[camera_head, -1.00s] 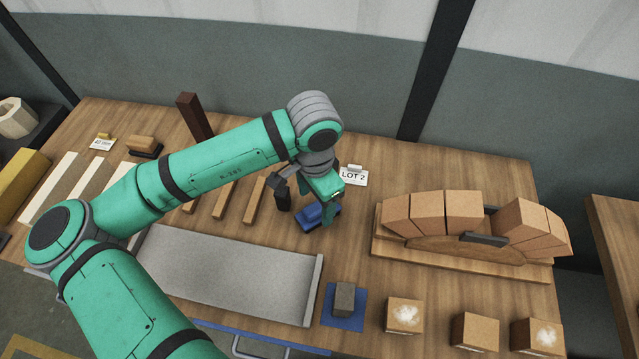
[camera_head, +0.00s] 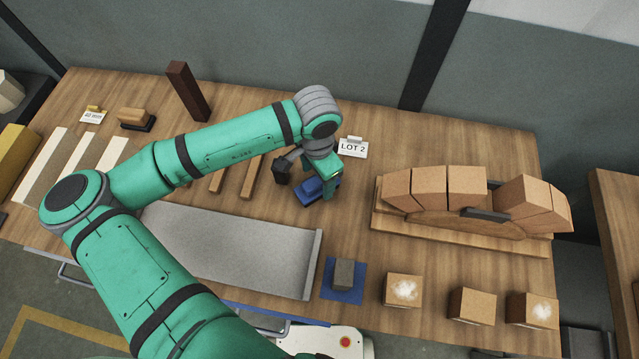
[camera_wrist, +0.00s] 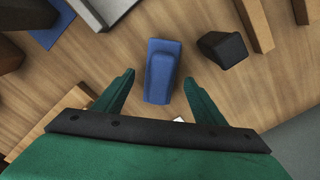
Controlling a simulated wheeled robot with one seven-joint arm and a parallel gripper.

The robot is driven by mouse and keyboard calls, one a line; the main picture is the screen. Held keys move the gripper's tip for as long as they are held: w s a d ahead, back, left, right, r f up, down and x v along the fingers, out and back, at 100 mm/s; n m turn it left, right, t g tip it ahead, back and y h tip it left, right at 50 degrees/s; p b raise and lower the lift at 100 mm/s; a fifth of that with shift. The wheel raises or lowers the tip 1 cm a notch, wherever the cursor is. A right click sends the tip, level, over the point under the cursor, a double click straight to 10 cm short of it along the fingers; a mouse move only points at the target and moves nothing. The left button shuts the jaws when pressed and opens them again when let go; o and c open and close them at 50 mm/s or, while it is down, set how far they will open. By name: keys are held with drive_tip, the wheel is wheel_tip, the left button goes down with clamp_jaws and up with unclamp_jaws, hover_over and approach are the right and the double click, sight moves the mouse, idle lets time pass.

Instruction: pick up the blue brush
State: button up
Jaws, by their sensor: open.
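The blue brush (camera_head: 308,191) lies on the wooden table under my gripper, and my gripper hides part of it in the head view. In the wrist view the blue brush (camera_wrist: 161,72) shows whole, its long side running up and down the picture. My gripper (camera_wrist: 159,78) is open, with one finger on each side of the near end of the brush. The fingers look apart from it. In the head view my gripper (camera_head: 328,186) points down over the brush; its height above the table is hard to tell.
A dark block (camera_wrist: 223,48) stands close to the right of the brush in the wrist view. A grey tray (camera_head: 230,250), a LOT 2 card (camera_head: 353,148) and a brick arch on a wooden form (camera_head: 450,220) surround the spot. Bare table lies between brush and arch.

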drive_tip(key=shift+s+a+f, duration=0.1)
drive_tip(key=shift+a+f, duration=0.05)
drive_tip(key=shift+f, duration=1.15)
drive_tip(key=c, duration=1.3)
drive_tip(key=shift+c, duration=0.2)
drive_tip(key=shift+w+r, duration=0.1)
drive_tip(key=shift+w, duration=0.1)
